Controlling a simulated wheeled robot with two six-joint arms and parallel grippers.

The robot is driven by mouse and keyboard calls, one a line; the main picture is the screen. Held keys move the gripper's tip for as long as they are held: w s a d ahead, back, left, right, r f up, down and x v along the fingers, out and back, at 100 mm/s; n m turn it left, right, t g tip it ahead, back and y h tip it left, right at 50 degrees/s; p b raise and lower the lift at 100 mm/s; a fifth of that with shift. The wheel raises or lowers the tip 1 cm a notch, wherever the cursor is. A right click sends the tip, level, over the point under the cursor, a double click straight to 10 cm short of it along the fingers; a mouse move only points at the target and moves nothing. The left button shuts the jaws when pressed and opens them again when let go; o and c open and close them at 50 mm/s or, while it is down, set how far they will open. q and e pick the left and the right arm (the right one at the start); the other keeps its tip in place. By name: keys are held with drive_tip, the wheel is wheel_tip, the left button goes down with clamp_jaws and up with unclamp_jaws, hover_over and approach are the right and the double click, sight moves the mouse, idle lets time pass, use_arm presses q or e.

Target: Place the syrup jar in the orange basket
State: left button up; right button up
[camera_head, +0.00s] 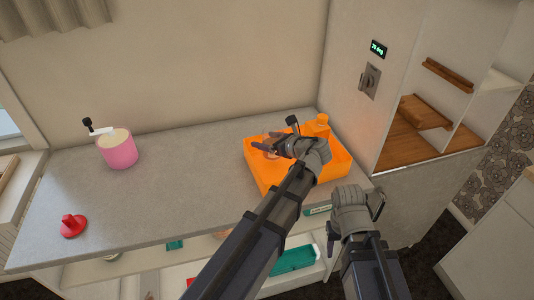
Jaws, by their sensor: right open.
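The orange basket (336,170) stands at the right end of the grey counter. An orange bottle-like container (322,122) is at its back right corner; I cannot tell whether it is the syrup jar. A pink jar (119,153) with pale contents stands open on the left of the counter. My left gripper (268,142) is over the basket's back left part, hiding some of its inside. I cannot tell whether it holds anything. My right gripper (377,204) is open and empty, in front of the counter's right end, apart from the basket.
A red knobbed lid (73,226) lies at the counter's front left. The middle of the counter is clear. A shelf below holds a green tray (292,259). A tall cabinet (360,110) with a wooden-floored recess (408,148) stands right of the basket.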

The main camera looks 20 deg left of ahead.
use_arm(q)
drive_tip(key=shift+f+b, duration=1.8)
drive_tip(key=shift+b, duration=0.05)
drive_tip(key=shift+f, duration=0.2)
drive_tip(key=o, duration=1.6)
drive_tip(key=shift+c, duration=0.2)
drive_tip(key=shift+r, duration=0.15)
